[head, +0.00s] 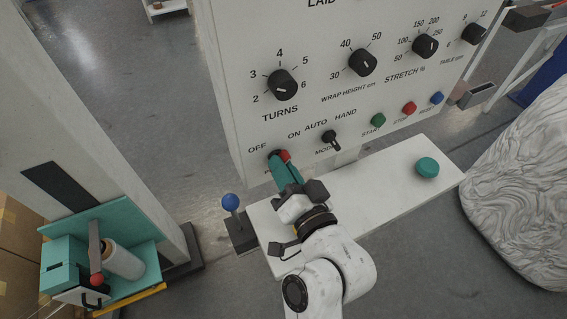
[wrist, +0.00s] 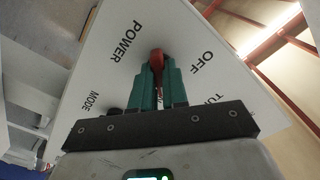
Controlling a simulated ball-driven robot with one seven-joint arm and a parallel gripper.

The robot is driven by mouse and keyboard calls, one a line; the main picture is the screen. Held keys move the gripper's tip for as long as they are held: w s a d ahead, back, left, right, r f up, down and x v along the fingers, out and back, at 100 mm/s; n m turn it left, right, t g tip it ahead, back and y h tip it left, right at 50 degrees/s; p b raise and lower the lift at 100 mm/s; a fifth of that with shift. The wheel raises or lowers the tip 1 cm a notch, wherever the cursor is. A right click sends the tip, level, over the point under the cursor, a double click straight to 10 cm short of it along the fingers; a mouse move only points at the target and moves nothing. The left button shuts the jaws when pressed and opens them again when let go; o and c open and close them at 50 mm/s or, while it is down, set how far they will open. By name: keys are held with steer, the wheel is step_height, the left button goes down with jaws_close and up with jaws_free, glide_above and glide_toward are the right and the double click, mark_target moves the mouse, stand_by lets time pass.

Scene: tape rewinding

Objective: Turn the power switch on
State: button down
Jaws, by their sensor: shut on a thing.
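The power switch has a red handle (head: 285,155) low on the white control panel (head: 225,75), below the OFF and ON labels. It also shows in the wrist view (wrist: 157,56), near the POWER and OFF lettering. My gripper (head: 280,164) reaches up to the panel, and its teal fingers are closed on the red handle. In the wrist view the handle sits between the two teal fingertips (wrist: 158,70). The fingers partly hide the switch, so I cannot tell which position it is set to.
The black mode switch (head: 330,138) is just right of my gripper. Green start (head: 377,121), red stop (head: 409,108) and blue reset (head: 437,97) buttons follow. Below is a white shelf (head: 390,178) with a green button (head: 427,167). A blue-knobbed lever (head: 230,203) stands at left.

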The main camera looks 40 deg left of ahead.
steer(key=shift+m, duration=0.6)
steer(key=c, duration=1.1)
jaws_free()
steer(key=shift+c, duration=0.2)
steer(key=b+v, duration=0.3)
steer(key=v, duration=0.7)
steer(key=shift+s+d, duration=0.15)
steer(key=shift+d, duration=0.2)
